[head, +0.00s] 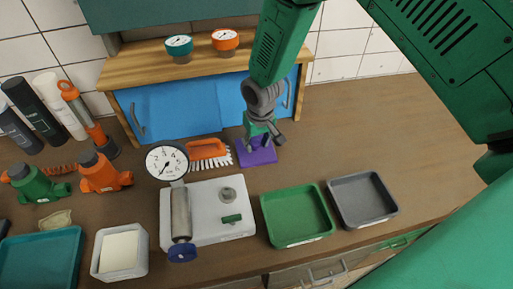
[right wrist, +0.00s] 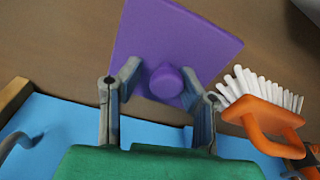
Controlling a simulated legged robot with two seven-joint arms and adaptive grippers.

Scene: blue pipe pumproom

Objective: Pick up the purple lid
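The purple lid (head: 256,152) is a flat square plate with a round knob, lying on the brown countertop beside the orange brush. In the right wrist view the lid (right wrist: 180,45) shows with its knob (right wrist: 166,82) between my two fingers. My right gripper (head: 258,139) reaches down from above over the lid. It also shows in the right wrist view (right wrist: 163,80), open, with one finger on each side of the knob. A gap shows at the left finger; I cannot tell whether the right finger touches. My left gripper is not in view.
An orange brush (head: 207,150) lies just left of the lid. A blue-doored cabinet with a wooden top (head: 160,62) stands behind. A green tray (head: 296,214), a grey tray (head: 363,199) and a white block with a gauge (head: 207,211) are in front. Counter to the right is clear.

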